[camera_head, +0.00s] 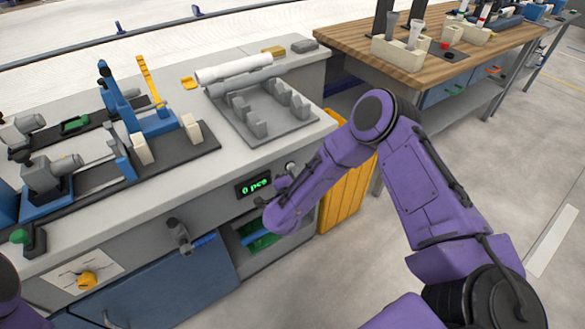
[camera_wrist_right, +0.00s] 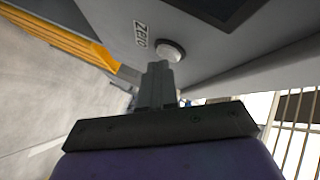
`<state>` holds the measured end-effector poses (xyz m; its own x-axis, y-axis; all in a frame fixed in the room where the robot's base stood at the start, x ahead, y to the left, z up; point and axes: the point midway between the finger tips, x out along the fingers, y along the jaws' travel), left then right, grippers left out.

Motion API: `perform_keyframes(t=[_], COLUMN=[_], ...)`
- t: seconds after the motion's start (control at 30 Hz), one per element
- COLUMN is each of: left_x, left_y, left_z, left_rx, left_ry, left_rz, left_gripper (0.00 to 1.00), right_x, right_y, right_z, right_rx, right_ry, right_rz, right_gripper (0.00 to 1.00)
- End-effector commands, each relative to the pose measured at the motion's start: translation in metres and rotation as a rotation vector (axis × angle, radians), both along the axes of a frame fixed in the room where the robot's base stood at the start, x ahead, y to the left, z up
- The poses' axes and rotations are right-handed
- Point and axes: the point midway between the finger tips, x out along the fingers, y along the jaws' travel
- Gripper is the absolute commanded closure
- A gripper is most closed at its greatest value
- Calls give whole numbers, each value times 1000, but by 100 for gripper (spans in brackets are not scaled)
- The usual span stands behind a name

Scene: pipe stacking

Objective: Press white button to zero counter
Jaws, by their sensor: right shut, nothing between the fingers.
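The white button (camera_wrist_right: 170,51) is a round knob on the grey counter front, beside the lettering "ZERO" (camera_wrist_right: 141,34), in the right wrist view. In the head view the button (camera_head: 291,166) shows small, to the right of the counter display (camera_head: 253,185), which reads "0 pcs" in green. My right gripper (camera_wrist_right: 158,68) is shut and empty, its fingertips right by the button's lower edge; I cannot tell whether they touch. In the head view the right gripper (camera_head: 283,186) is partly hidden by my purple forearm. My left gripper is out of view.
The grey workbench (camera_head: 110,225) carries a grey rack (camera_head: 262,115) with pale pipes (camera_head: 235,68) behind it. An open compartment with a green bin (camera_head: 262,242) lies below the display. A yellow bin (camera_head: 345,195) stands to the right.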

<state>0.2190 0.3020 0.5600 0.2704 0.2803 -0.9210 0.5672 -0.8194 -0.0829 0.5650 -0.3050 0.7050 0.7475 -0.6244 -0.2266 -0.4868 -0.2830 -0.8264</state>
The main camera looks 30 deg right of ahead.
Motion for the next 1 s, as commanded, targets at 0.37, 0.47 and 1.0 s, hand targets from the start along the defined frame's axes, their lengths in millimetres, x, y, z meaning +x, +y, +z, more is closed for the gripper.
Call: perform_keyframes(t=[0.37,0.47,1.0], left_x=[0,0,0], left_y=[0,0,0], left_z=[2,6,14], left_rx=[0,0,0], left_ry=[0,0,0], left_rz=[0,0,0], left_gripper=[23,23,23], right_x=[-2,-7,-23], right_y=[0,0,-2], right_z=[1,2,1], right_rx=[0,-1,-1], right_ry=[0,0,2], right_rz=[1,2,1], right_gripper=[100,100,100])
